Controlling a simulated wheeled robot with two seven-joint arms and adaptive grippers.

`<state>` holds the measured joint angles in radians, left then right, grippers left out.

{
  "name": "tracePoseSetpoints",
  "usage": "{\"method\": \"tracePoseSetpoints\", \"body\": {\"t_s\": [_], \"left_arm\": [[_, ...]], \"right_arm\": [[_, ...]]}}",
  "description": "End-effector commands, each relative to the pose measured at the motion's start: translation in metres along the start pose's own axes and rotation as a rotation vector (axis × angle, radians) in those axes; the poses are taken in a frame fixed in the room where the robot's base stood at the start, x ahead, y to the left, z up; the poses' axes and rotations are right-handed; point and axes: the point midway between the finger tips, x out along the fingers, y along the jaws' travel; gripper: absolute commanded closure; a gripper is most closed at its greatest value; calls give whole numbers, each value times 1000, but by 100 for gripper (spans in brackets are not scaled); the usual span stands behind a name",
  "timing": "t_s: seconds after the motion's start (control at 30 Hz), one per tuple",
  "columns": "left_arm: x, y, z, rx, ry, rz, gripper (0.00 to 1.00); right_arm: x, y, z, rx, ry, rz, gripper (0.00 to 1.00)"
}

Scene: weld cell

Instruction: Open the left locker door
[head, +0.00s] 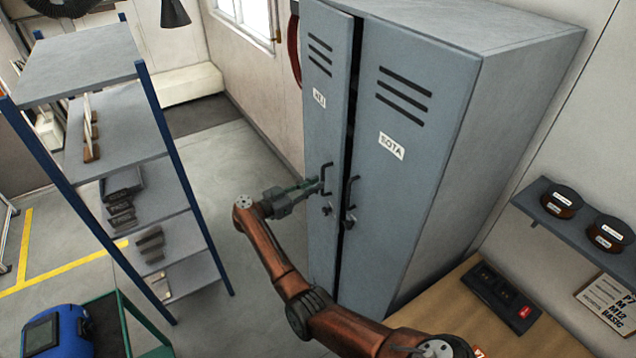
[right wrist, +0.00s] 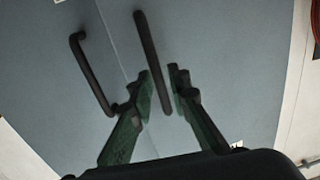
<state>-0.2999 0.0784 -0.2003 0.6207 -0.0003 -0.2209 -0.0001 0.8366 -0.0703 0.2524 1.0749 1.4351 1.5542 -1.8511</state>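The grey locker has a narrow left door (head: 323,120) and a right door (head: 410,130) marked "SOTA". A dark gap runs between them, and the left door stands slightly ajar. The left door's handle (head: 326,178) is a dark upright bar. My right gripper (head: 318,184) reaches it from the left. The right door's handle (head: 349,191) also shows in the wrist view (right wrist: 92,78), outside the fingers. My left gripper is not visible.
A blue-framed shelf rack (head: 110,140) stands at left, with a blue welding helmet (head: 58,332) and green cart (head: 135,335) below. A wooden bench (head: 450,315) adjoins the locker at right. Floor (head: 240,165) between rack and locker is clear.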

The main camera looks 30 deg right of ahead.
Motion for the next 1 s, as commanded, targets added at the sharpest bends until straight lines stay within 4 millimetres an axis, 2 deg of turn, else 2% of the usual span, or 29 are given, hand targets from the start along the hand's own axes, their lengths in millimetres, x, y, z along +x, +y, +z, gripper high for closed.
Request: {"method": "tracePoseSetpoints", "body": {"t_s": [1.0], "left_arm": [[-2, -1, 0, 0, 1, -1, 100]], "right_arm": [[-65, 1, 0, 0, -1, 0, 84]]}}
